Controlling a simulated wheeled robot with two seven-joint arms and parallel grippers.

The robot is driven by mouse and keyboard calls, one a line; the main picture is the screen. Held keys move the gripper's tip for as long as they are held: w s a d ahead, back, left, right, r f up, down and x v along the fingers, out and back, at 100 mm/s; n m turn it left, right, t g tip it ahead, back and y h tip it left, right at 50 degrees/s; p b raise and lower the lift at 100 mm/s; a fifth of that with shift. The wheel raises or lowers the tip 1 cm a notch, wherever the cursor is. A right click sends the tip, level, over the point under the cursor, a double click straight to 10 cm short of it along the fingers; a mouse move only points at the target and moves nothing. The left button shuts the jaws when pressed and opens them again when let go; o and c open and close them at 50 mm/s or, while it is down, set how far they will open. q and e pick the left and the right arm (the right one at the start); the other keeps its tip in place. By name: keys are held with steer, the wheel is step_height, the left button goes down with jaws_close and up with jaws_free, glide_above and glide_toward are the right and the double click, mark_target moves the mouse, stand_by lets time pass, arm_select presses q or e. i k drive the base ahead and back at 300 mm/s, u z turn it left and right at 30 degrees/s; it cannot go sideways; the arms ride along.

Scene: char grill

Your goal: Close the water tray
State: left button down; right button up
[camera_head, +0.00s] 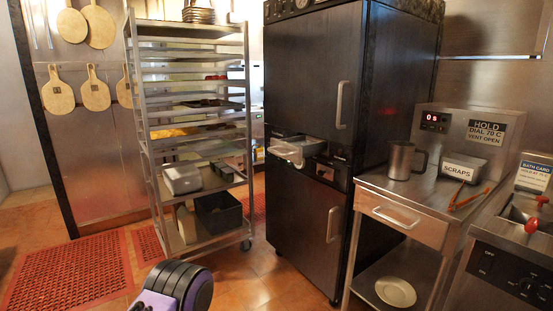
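The water tray (298,151) is a shallow, light metallic tray in the middle of the tall black cabinet (312,78). It sticks out from its slot between the upper and lower doors, so it stands open. Its inside shows from above, but its contents are too small to tell. A dark slot or housing (332,172) lies just right of and below it. A purple and black part of my arm shows at the bottom edge, well below and left of the tray. Neither of my grippers' fingertips shows.
A wheeled metal rack (246,130) with trays and bins stands left of the cabinet. A steel table (380,183) with a mug (402,160), scraps container (462,167) and orange tongs (468,194) stands right. The tiled floor before the cabinet is clear.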

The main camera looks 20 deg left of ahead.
mark_target(294, 150)
steer(key=u, duration=0.6)
steer(key=i, duration=1.85)
steer(key=z, duration=0.6)
